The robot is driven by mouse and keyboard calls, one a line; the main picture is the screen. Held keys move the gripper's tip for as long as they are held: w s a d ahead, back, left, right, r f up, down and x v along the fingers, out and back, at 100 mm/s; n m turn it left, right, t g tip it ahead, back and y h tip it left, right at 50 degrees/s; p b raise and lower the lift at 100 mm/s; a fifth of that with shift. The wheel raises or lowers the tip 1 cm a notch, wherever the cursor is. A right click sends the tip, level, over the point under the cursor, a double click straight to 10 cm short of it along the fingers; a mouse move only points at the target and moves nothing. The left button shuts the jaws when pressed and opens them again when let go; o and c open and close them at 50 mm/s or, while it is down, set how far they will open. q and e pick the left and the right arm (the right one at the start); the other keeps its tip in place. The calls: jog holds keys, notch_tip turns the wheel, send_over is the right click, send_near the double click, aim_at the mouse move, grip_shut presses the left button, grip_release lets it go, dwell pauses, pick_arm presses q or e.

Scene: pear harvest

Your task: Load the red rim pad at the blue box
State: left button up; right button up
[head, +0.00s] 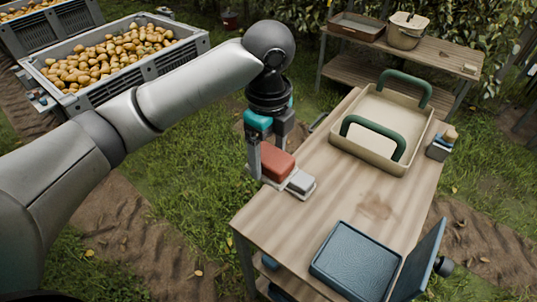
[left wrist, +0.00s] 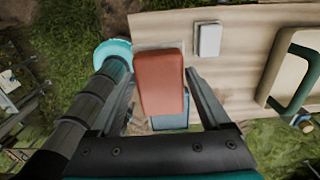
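My right gripper is not in view.
A cream tray (head: 370,165) with green handles stands at the table's far side, with a small holder (head: 440,147) to its right. Bare wood lies between the tray and the blue box. A crate of pears (head: 200,47) and a bench (head: 455,57) stand behind.

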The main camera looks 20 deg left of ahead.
pick_arm(q)
jog(key=c, duration=0.6)
